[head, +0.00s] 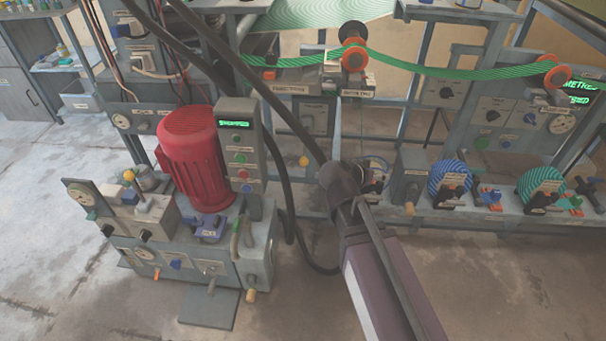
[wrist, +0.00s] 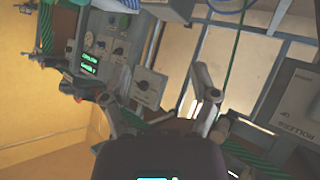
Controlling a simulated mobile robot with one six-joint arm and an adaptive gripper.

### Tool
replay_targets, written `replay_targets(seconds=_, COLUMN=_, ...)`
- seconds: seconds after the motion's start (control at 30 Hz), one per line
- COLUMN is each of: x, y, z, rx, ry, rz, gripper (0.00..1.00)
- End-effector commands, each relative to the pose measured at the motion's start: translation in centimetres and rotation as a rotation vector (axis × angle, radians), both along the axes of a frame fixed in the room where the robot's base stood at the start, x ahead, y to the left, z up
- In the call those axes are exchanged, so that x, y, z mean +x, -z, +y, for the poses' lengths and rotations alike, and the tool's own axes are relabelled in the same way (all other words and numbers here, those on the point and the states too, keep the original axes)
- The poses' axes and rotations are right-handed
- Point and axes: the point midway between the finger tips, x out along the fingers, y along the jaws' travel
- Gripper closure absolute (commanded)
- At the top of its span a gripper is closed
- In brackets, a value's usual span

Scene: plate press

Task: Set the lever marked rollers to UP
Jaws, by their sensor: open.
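A grey box (wrist: 290,100) fills the right side of the wrist view. Its turned, blurred lettering seems to read rollers on one line. No lever handle marked rollers can be made out for certain in either view. My gripper (wrist: 155,92) is open in the wrist view, its two fingers well apart with nothing between them. The box is to the right of the fingers and apart from them in the picture. In the head view my arm reaches toward the middle of the machine frame and largely hides my gripper.
A red motor (head: 192,150) and a control box (head: 240,150) stand on a unit at left. Green-striped web (head: 450,70) runs across rollers above. Blue (head: 448,180) and teal (head: 540,185) striped rolls sit at right. The concrete floor (head: 480,290) in front is clear.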

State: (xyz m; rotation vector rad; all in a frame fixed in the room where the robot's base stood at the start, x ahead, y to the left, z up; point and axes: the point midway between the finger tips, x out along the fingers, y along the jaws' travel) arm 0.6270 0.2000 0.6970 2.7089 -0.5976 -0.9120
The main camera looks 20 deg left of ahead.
Motion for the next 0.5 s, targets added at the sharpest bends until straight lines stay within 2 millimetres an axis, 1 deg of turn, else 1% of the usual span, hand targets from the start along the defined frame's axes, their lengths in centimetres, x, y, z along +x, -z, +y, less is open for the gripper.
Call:
replay_targets(seconds=0.03, x=0.0, y=1.6, z=1.3, rx=-0.001, ry=-0.018, rz=-0.034, gripper=0.23)
replay_targets(seconds=0.27, x=-0.3, y=3.7, z=6.3, rx=0.009, ry=-0.088, rz=-0.193, gripper=0.23)
replay_targets(seconds=0.5, x=-1.5, y=5.9, z=11.9, rx=0.040, ry=-0.182, rz=-0.351, gripper=0.23)
